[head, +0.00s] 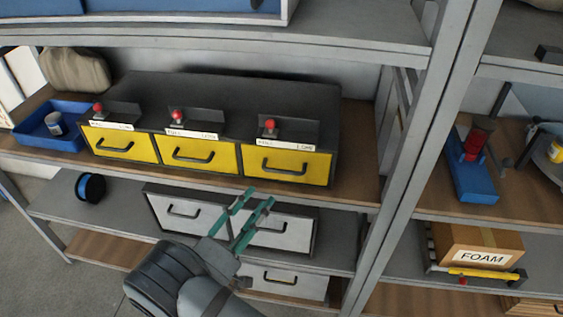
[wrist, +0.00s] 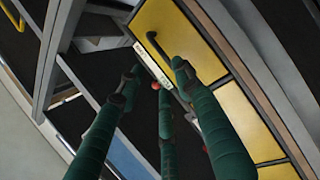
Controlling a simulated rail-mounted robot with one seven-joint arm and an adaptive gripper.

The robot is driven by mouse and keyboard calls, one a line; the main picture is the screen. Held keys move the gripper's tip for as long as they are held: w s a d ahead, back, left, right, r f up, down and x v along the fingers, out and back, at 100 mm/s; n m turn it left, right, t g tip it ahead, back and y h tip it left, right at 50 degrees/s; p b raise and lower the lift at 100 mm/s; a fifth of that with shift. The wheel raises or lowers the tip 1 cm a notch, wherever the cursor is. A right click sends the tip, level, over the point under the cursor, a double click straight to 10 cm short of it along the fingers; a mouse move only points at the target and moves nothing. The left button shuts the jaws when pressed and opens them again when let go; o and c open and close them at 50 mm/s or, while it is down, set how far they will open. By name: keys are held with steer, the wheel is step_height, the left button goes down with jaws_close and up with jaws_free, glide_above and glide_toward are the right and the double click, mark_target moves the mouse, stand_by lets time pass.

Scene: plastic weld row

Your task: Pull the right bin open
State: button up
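The right bin (head: 287,164) is the rightmost of three yellow-fronted bins in a dark cabinet on the middle shelf. It looks closed, with its front level with the others. Its dark handle (head: 283,169) runs across the front, and a white label and red knob (head: 270,124) sit above it. My gripper (head: 256,198) is in front of and below this bin, apart from it, with its green fingers spread and empty. In the wrist view, a yellow front (wrist: 182,38) with a handle, probably the right bin, lies beyond the fingertips (wrist: 157,82).
The left bin (head: 122,153) and middle bin (head: 198,164) look closed. White drawers (head: 186,227) stand on the shelf below, behind my gripper. A shelf upright (head: 412,160) stands to the right. A blue tray (head: 60,141) is at the left.

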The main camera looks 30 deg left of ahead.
mark_target(282, 172)
steer(key=w, duration=0.3)
steer(key=w+r+p, duration=0.1)
steer(key=w, duration=0.2)
steer(key=w+p, duration=0.1)
steer(key=w, duration=0.2)
steer(key=shift+w+r, duration=0.3)
steer(key=shift+w, duration=0.05)
steer(key=c, duration=0.3)
jaws_close()
steer(key=shift+s, duration=0.1)
